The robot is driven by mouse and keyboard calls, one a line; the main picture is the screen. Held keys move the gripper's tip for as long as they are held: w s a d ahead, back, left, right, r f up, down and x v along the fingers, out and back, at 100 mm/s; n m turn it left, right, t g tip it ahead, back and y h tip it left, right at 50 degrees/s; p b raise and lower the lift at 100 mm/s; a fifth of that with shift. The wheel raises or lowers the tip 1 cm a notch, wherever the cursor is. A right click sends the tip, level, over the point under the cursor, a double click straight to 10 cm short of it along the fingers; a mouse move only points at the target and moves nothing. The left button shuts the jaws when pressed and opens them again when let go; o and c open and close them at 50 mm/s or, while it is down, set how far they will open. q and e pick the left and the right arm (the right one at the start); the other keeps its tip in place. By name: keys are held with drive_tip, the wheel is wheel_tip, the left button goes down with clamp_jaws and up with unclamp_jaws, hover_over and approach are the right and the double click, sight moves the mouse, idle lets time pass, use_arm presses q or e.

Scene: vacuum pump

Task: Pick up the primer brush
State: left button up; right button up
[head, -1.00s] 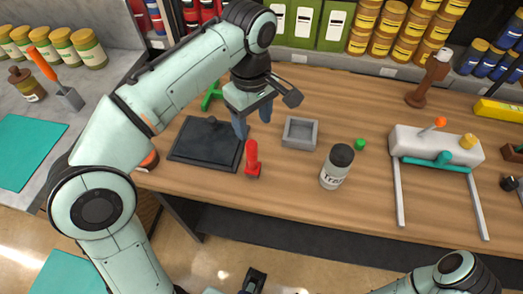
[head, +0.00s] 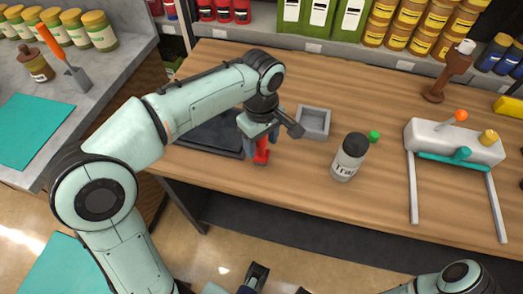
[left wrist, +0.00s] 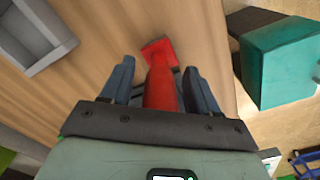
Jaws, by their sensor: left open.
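The primer brush, which I take to be the red tool (head: 262,153), stands on the wooden table near its front edge. In the left wrist view the red brush (left wrist: 160,85) has a flat square end on the table, and its handle runs back between the fingers. My left gripper (left wrist: 157,72) is open, with one blue finger on each side of the handle and gaps visible. In the head view my left gripper (head: 262,138) is over the brush and hides its upper part. Dark parts at the bottom edge of the head view may be my right gripper; its jaws are unclear.
A black tray (head: 212,138) lies left of the brush, partly behind my arm. A grey square bin (head: 313,121) and a labelled bottle (head: 348,158) stand to the right. A white clamp fixture (head: 452,141) is farther right. Shelves with jars line the back.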

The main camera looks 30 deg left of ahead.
use_arm(q)
clamp_jaws()
wheel_tip(320, 180, up, 20)
drive_tip(key=p, duration=0.6)
drive_tip(key=shift+p, duration=0.3)
